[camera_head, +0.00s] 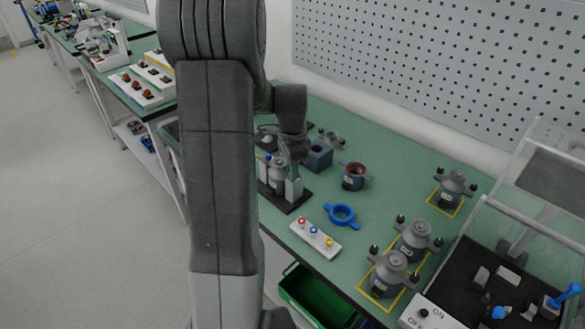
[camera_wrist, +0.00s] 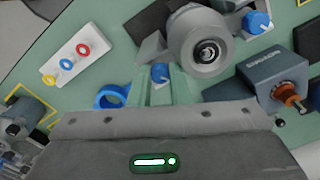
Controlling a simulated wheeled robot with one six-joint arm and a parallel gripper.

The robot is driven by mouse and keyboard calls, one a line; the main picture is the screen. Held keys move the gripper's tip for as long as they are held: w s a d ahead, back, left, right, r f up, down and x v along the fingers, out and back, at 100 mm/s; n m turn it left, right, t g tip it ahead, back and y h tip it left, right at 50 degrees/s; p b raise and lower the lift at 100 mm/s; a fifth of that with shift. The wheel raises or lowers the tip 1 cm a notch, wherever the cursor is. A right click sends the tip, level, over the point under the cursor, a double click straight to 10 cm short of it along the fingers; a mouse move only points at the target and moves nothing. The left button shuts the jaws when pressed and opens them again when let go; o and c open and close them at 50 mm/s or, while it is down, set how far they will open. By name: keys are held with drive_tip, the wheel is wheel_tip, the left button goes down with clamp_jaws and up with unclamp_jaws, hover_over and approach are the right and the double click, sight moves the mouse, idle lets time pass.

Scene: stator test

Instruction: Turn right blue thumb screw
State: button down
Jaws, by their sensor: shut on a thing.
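In the wrist view, a grey cylindrical part (camera_wrist: 203,45) with a dark round centre sits on a dark-based fixture. One blue thumb screw (camera_wrist: 160,72) lies at my fingertips; a second blue thumb screw (camera_wrist: 256,22) is on the part's other side, clear of my gripper. My gripper (camera_wrist: 162,82) has its pale green fingers shut on the first screw, partly hiding it. In the head view, the fixture's dark base (camera_head: 290,207) is on the green table, with my gripper (camera_head: 292,150) low over it. My arm hides the left part of that area.
A button panel (camera_head: 315,238) and a blue ring (camera_head: 341,216) lie right of the fixture. A blue-grey box (camera_head: 318,153) and a copper-wound part (camera_head: 354,176) stand close behind. Several grey motors occupy yellow-marked spots farther right. A green bin (camera_head: 312,297) is below the table edge.

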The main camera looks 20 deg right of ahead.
idle(0.3)
drive_tip(key=c, duration=1.3)
unclamp_jaws()
drive_tip(key=shift+r, duration=0.1)
drive_tip(key=shift+r+p, duration=2.9)
drive_tip(key=shift+r, duration=1.05)
